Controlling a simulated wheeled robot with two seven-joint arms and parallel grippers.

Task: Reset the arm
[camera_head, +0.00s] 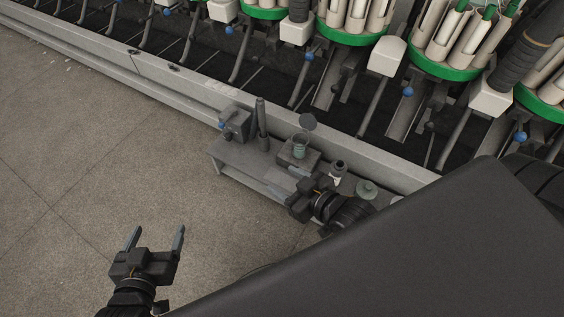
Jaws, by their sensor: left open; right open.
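My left gripper (155,240) is at the lower left. Its two fingers are spread wide apart with nothing between them, above the bare floor. My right gripper (296,186) is near the middle, over the right part of a small grey bench (232,163). Its fingers point left and up, and its wrist hides part of the bench. I see nothing held in it. A large dark panel, probably part of my own body, covers the lower right and hides most of my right arm.
On the bench stand a grey box device with a blue knob (236,122), a dark upright rod (262,125), a small greenish cup (299,148) and a pale disc (366,189). Behind runs the winder's grey rail (150,68) with green-ringed bobbin holders (440,66). The floor (80,150) at left is clear.

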